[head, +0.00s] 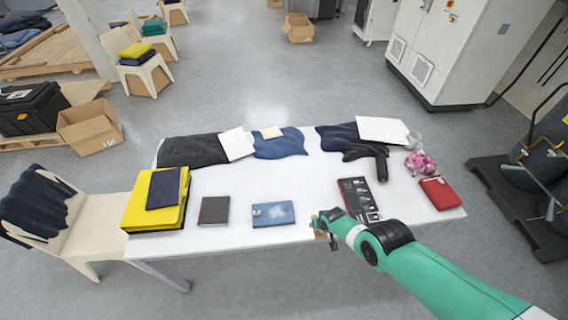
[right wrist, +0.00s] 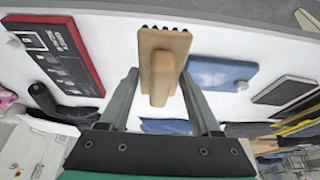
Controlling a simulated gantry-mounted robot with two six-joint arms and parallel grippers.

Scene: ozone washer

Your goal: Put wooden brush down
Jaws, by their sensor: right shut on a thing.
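The wooden brush (right wrist: 162,52) shows in the right wrist view, with a tan wooden block, a stubby handle toward me and dark bristles at its far edge. My right gripper (right wrist: 160,80) is shut on the brush's handle. In the head view my right gripper (head: 328,222) is at the front edge of the white table (head: 300,185), with a small part of the brush (head: 319,234) showing beside it. I cannot tell whether the brush touches the table. My left gripper is not in view.
A blue denim-look book (head: 273,214) lies left of my right gripper and a black box (head: 358,198) lies to its right. A red book (head: 440,193) is at the right end. Dark garments and a black bottle-like thing (head: 381,167) lie behind. The table's middle is clear.

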